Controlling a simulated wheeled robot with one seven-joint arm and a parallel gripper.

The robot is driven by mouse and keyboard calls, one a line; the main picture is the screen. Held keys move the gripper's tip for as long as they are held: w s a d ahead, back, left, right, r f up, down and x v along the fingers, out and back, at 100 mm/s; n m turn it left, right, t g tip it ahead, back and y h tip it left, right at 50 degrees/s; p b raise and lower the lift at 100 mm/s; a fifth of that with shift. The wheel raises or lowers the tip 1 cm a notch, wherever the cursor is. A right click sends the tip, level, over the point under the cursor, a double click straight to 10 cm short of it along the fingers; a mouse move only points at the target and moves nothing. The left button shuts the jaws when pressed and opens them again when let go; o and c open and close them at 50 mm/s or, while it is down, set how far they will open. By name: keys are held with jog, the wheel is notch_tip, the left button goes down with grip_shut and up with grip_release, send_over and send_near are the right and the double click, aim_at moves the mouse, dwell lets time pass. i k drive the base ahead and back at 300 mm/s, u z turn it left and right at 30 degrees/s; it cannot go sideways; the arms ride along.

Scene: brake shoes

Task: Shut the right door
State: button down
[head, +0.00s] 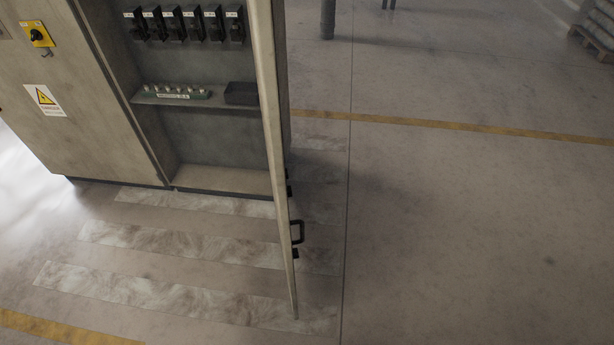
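The right door (272,150) of the grey metal cabinet (100,120) stands wide open. It is seen nearly edge-on, swung out towards me from the right side of the cabinet opening. A black handle (298,232) sticks out to the right from the door's outer face, near its free edge. The inside of the right half of the cabinet is exposed. My gripper is not in view.
Inside are a row of black switches (185,24), a shelf (190,98) with a green strip (178,93) and a dark bin (241,93). The left door (75,95) is shut. Floor right of the door is clear. A pallet (594,42) stands far right.

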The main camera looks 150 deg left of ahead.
aim_at(260, 14)
jog(key=i, duration=0.25)
jog(key=u, duration=2.2)
jog(key=i, duration=2.2)
jog(key=u, duration=4.05)
jog(key=i, duration=1.65)
jog(key=k, duration=1)
